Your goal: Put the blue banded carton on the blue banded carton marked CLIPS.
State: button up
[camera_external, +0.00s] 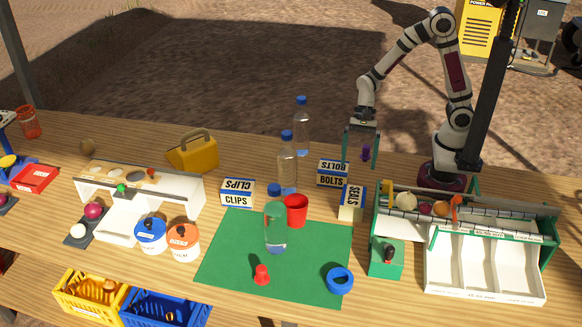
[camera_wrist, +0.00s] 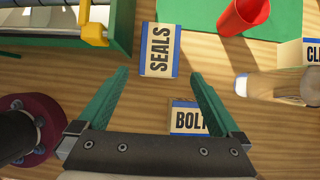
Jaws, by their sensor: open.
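The blue banded carton marked CLIPS (camera_external: 237,199) stands left of the bottles, at the green mat's back edge; part of it shows at the right edge of the wrist view (camera_wrist: 312,53). A blue banded carton marked BOLTS (camera_external: 332,180) stands right of the bottles; in the wrist view (camera_wrist: 187,121) it is partly hidden by my right finger and gripper body. A blue banded carton marked SEALS (camera_external: 351,203) stands by the mat's back right corner; it shows upright in the wrist view (camera_wrist: 158,50). My gripper (camera_external: 361,162) is open above the table, behind SEALS and right of BOLTS.
Two clear bottles (camera_external: 287,165) stand between CLIPS and BOLTS. A red cup (camera_external: 296,211) and another bottle (camera_external: 275,230) stand on the green mat (camera_external: 225,270). A green-and-white rack (camera_external: 480,270) lies right of SEALS.

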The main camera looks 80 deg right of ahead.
aim_at(354, 194)
jog(key=x, duration=1.3)
jog(key=shift+r, duration=0.15)
jog(key=c, duration=1.6)
